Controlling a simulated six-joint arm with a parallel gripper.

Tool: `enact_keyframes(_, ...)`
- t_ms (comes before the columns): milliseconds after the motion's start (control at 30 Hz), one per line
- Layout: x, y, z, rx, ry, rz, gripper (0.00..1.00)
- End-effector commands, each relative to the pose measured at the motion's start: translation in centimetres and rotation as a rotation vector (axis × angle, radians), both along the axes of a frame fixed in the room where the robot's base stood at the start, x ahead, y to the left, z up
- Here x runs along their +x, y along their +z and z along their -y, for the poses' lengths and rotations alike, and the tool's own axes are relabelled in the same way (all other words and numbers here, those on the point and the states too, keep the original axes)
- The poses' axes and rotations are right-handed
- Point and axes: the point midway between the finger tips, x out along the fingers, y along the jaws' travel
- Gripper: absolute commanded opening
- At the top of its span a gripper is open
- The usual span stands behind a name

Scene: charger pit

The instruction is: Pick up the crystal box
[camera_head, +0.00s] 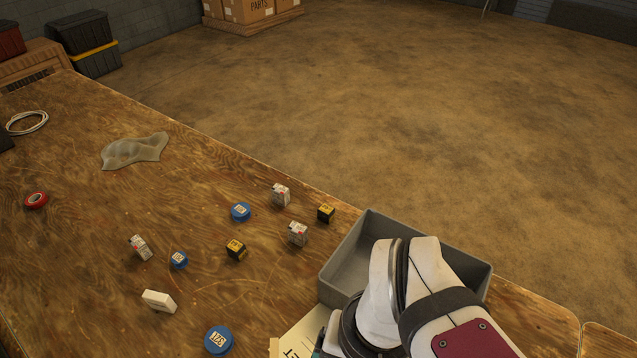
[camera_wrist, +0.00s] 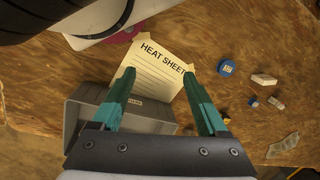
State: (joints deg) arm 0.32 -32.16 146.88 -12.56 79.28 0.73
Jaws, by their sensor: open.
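No label on the table reads as crystal box, so I cannot tell which item it is. Small candidates are two white-and-grey boxes with red marks, (camera_head: 281,195) and (camera_head: 298,234), another such box (camera_head: 140,247), two black-and-yellow boxes, (camera_head: 326,213) and (camera_head: 236,249), and a plain white box (camera_head: 159,301). The white box also shows in the wrist view (camera_wrist: 264,79). My gripper (camera_wrist: 159,74) is open and empty, with teal fingers apart above the heat sheet. It is away from the small boxes; in the head view my arm mostly hides it.
A grey bin (camera_head: 342,270) stands at the table edge behind my arm. The heat sheet (camera_wrist: 151,75) lies beside it. A crumpled translucent sheet (camera_head: 134,150), red tape roll (camera_head: 36,200) and white cable (camera_head: 27,123) lie farther left.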

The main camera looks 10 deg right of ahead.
Motion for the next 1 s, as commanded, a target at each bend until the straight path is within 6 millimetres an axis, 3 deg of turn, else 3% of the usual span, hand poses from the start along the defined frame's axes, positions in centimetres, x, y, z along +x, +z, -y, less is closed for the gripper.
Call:
enact_keyframes(267, 0.1, 0.0, 0.0, -0.001, -0.001, 0.002, 0.75)
enact_keyframes(367, 1.5, 0.8, 0.0, -0.007, -0.058, -0.009, 0.75)
enact_keyframes(467, 7.1, 3.0, -0.6, -0.036, -0.284, -0.050, 0.75)
enact_keyframes(567, 15.8, 4.2, -2.6, -0.080, -0.647, -0.097, 0.75)
enact_keyframes(600, 19.4, 4.0, -3.8, -0.098, -0.805, -0.110, 0.75)
enact_keyframes(733, 29.2, 0.7, -8.8, -0.137, -1.300, -0.131, 0.75)
enact_keyframes(833, 33.6, -2.6, -12.1, -0.144, -1.590, -0.134, 0.75)
enact_keyframes(1000, 36.2, -5.9, -14.7, -0.138, -1.823, -0.129, 0.75)
